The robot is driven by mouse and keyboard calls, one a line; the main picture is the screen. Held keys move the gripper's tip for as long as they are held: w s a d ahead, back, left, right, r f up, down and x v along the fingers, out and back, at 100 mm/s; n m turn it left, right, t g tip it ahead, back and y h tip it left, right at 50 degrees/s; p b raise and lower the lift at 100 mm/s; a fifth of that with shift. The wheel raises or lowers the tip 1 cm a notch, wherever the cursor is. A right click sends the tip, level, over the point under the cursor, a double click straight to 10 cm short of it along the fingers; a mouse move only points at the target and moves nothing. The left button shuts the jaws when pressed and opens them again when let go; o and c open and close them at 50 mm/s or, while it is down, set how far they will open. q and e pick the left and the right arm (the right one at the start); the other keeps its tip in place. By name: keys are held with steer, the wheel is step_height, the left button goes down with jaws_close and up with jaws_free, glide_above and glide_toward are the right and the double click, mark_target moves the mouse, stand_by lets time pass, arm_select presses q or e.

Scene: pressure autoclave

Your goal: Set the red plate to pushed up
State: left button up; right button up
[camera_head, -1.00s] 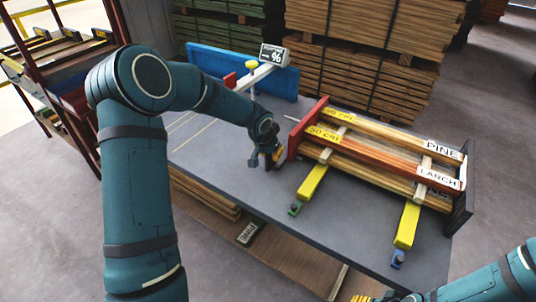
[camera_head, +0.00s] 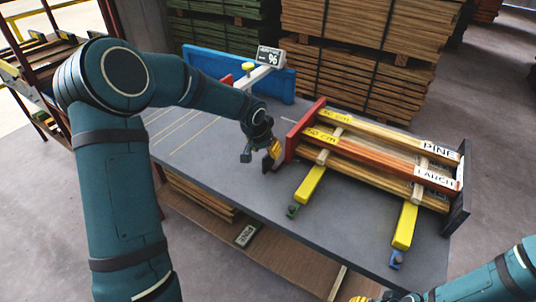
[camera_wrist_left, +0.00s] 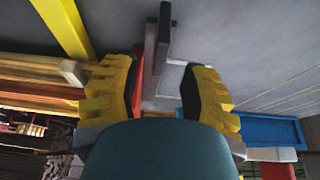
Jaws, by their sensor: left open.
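The red plate (camera_head: 303,130) stands upright at the left end of the wooden boards on the grey table. My left gripper (camera_head: 264,161) is open just left of the plate, above the table, and looks apart from it. In the left wrist view my left gripper's yellow and black fingertips (camera_wrist_left: 163,78) are wide apart with nothing held. A red piece (camera_wrist_left: 150,105), probably part of the plate, shows between and behind the fingers; its contact with them is hidden. My right gripper (camera_head: 365,299) is barely in view at the bottom edge, mostly cut off.
Boards labelled pine and larch (camera_head: 385,155) lie in the rack right of the plate, ending at a dark end plate (camera_head: 457,200). Yellow bars (camera_head: 308,185) run below them. A blue panel (camera_head: 215,65) and a percent display (camera_head: 270,57) stand behind. The table's left part is clear.

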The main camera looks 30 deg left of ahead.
arm_select(q)
steer(key=v, duration=0.7)
steer(key=shift+r, duration=0.35)
steer(key=shift+s, duration=0.15)
